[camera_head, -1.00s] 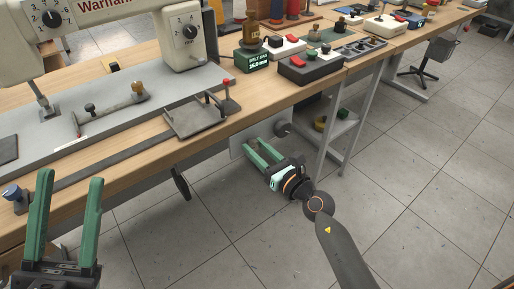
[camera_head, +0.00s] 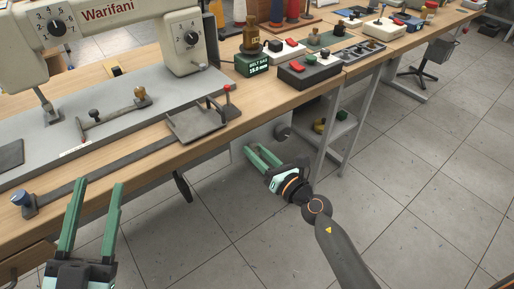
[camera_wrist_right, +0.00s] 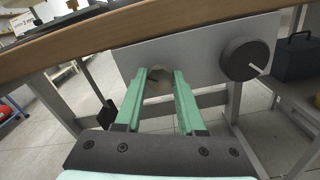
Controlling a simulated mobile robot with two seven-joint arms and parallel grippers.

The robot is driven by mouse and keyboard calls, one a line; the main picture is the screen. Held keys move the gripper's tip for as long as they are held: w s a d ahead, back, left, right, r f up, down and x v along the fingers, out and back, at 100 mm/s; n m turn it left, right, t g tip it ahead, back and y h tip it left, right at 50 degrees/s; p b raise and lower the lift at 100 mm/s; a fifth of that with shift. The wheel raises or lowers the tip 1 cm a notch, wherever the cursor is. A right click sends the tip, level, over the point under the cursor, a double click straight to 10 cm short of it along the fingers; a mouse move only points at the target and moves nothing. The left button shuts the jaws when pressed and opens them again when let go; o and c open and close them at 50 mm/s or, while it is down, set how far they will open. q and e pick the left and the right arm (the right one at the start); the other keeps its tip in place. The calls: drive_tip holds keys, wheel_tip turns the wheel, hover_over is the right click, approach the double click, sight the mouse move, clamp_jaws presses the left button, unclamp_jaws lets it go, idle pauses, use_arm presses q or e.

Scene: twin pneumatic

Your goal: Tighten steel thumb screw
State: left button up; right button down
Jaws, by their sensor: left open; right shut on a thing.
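A bar bracket (camera_head: 115,109) lies on the grey plate of the sewing machine. It carries a dark steel-looking screw knob (camera_head: 94,114) and a brass-coloured knob (camera_head: 139,92); which one the task means is not certain, though the dark one looks like steel. My left gripper (camera_head: 98,183) is open and empty, in front of the bench's near edge, below and apart from the bracket. My right gripper (camera_head: 262,150) is below the bench edge by a pale panel (camera_wrist_right: 195,55). In the right wrist view its fingers are around a grey-brown round knob (camera_wrist_right: 158,76), partly hidden by them.
A blue-topped knob (camera_head: 21,198) sits at the bench's left front, on a long bar (camera_head: 95,174) leading to a flat tray-like plate (camera_head: 200,125) with a red-tipped lever. A dark disc (camera_wrist_right: 245,60) sticks out right of my right gripper. The floor in front is clear.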

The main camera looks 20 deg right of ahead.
drive_tip(key=shift+r+m+p, duration=0.15)
drive_tip(key=shift+m+p, duration=0.35)
drive_tip(key=shift+m, duration=0.5)
use_arm(q)
wheel_tip(320, 180, down, 14)
drive_tip(key=w+a+n+g+y+p, duration=0.1)
drive_tip(key=w+n+g+y, duration=0.1)
drive_tip(key=n+g+y, duration=0.25)
use_arm(e)
drive_tip(key=m, duration=0.2)
drive_tip(key=shift+m, duration=0.3)
drive_tip(key=m+p, duration=0.1)
drive_tip(key=m, duration=0.1)
drive_tip(key=shift+m, duration=0.4)
drive_tip(key=m+p, duration=0.1)
drive_tip(key=m, duration=0.2)
drive_tip(key=shift+p, duration=0.35)
use_arm(q)
drive_tip(key=s+f+g+y, duration=0.1)
drive_tip(key=s+f+g, duration=0.2)
drive_tip(key=f, duration=0.4)
drive_tip(key=s+f+n+g+y, duration=0.1)
drive_tip(key=s+f+g, duration=0.2)
drive_tip(key=f, duration=0.4)
drive_tip(key=shift+s+f+g, duration=0.3)
drive_tip(key=shift+s+g, duration=0.1)
drive_tip(key=shift+g, duration=0.35)
use_arm(e)
drive_tip(key=shift+m, duration=0.5)
